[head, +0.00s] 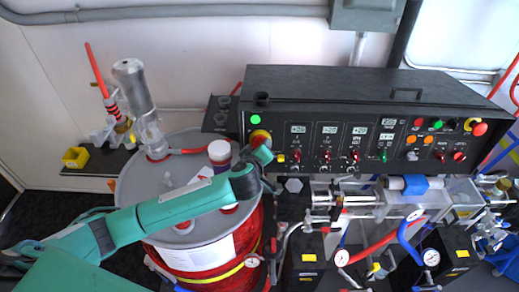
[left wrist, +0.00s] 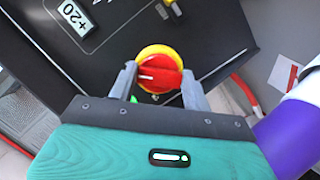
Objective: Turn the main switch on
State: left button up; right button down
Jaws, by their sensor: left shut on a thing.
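The main switch is a red knob on a round yellow plate. It sits at the left end of the black control panel, and its yellow plate (head: 258,134) shows just above my gripper in the head view. The red knob (left wrist: 158,75) is clear in the left wrist view, with pale marks on its face. My left gripper (head: 262,152) is at the switch, its arm reaching in from the left. In the left wrist view the left gripper (left wrist: 160,84) has one finger on each side of the red knob and is shut on it. My right gripper is not in view.
The black control panel (head: 350,88) carries several displays, knobs and lamps. A green lamp (head: 255,119) is just above the switch. A large drum (head: 135,190) with a pump (head: 133,85) stands under my left arm. Hoses and gauges (head: 342,258) crowd below the panel.

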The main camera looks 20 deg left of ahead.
pick_arm(q)
jog(key=shift+f, duration=0.1)
jog(key=o, duration=1)
jog(key=shift+b+v, duration=2.1)
jog(key=shift+v, duration=4.85)
